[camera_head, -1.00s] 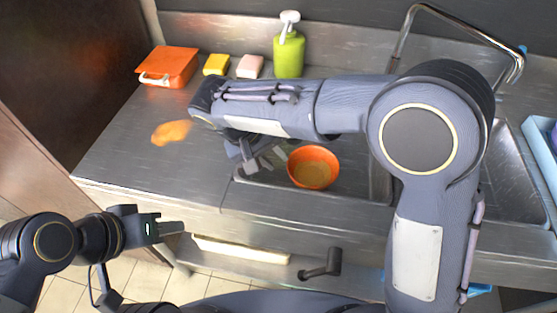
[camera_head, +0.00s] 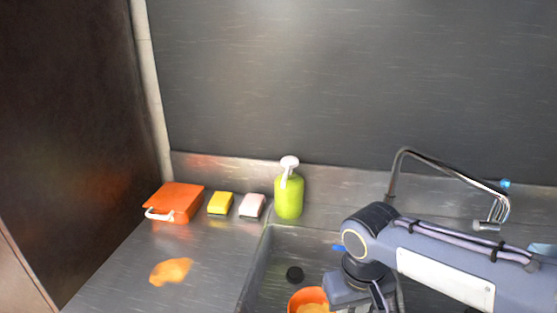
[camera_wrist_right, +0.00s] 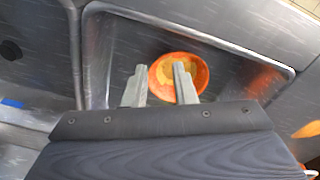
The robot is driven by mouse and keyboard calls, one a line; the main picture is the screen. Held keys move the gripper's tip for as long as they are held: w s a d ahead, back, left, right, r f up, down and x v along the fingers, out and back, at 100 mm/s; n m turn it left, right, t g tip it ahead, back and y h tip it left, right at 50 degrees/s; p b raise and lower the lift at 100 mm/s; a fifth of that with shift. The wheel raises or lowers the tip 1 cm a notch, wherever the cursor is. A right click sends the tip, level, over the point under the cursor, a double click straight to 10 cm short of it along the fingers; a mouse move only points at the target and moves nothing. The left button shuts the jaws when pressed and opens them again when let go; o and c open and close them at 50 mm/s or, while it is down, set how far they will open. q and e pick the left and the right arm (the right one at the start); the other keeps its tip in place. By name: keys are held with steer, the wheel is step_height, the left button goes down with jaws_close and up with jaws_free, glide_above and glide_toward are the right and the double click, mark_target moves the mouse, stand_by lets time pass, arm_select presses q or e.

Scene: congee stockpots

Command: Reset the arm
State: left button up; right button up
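My right arm reaches in from the right in the head view, with its wrist low over the sink (camera_head: 262,262). In the right wrist view my right gripper (camera_wrist_right: 160,84) has its two fingers apart with nothing between them. An orange bowl (camera_head: 297,298) sits in the sink beside my right wrist, partly cut off by the lower edge. It also shows in the right wrist view (camera_wrist_right: 203,70), beyond the fingertips and partly behind one finger. My left arm and gripper are out of view.
A green soap bottle (camera_head: 288,197), a pink-white sponge (camera_head: 252,206), a yellow sponge (camera_head: 220,204) and an orange box (camera_head: 175,201) line the counter's back. An orange spill (camera_head: 170,271) lies on the counter (camera_head: 210,258). A faucet (camera_head: 450,171) arches at the right.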

steer(key=s+d+y, duration=0.1)
steer(key=s+d, duration=0.1)
steer(key=s+d+r+m+t+y+p, duration=0.1)
steer(key=s+d, duration=0.1)
steer(key=s+d+r, duration=0.1)
steer(key=s, duration=0.1)
steer(key=shift+s+d+m+t+y, duration=0.3)
steer(key=shift+s+d+m+y, duration=0.05)
steer(key=shift+d+m+y, duration=0.05)
steer(key=s+t, duration=0.1)
steer(key=s, duration=0.1)
steer(key=s+d+m+t+y+p, duration=0.1)
steer(key=s, duration=0.1)
steer(key=shift+s+d+f+m, duration=0.15)
steer(key=shift+s+d+m, duration=0.05)
steer(key=shift+s+m, duration=0.15)
steer(key=shift+s+f+m+t, duration=0.2)
steer(key=shift+s+m+t, duration=0.05)
steer(key=shift+s+t, duration=0.35)
